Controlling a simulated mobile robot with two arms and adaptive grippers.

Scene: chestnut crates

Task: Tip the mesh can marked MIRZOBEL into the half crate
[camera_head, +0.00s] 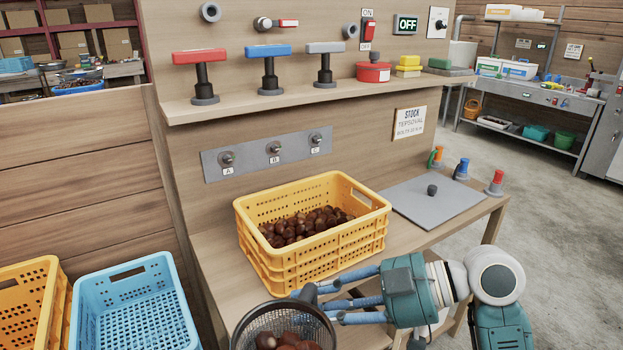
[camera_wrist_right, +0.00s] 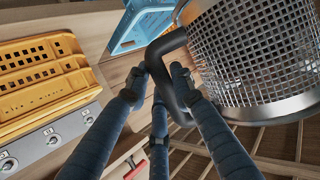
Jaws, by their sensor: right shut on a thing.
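A mesh can (camera_head: 284,325) with a dark rim and brown chestnuts inside is at the bottom edge of the head view, partly cut off. In the wrist view its mesh side (camera_wrist_right: 255,50) and pale metal band show. No MIRZOBEL mark is visible. My right gripper (camera_head: 325,300) is shut on the can's dark bent handle (camera_wrist_right: 170,75), with its blue fingers around it. The can is in front of a yellow crate (camera_head: 310,272) on the bench, which is partly filled with chestnuts; I cannot tell if this is the half crate. My left gripper is not in view.
A blue crate (camera_head: 135,268) and another yellow crate (camera_head: 30,272) stand at the lower left. A grey plate with a knob (camera_head: 435,203) and several coloured-top pegs (camera_head: 495,183) are right of the bench crate. A shelf (camera_head: 300,97) with lever handles overhangs behind it.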

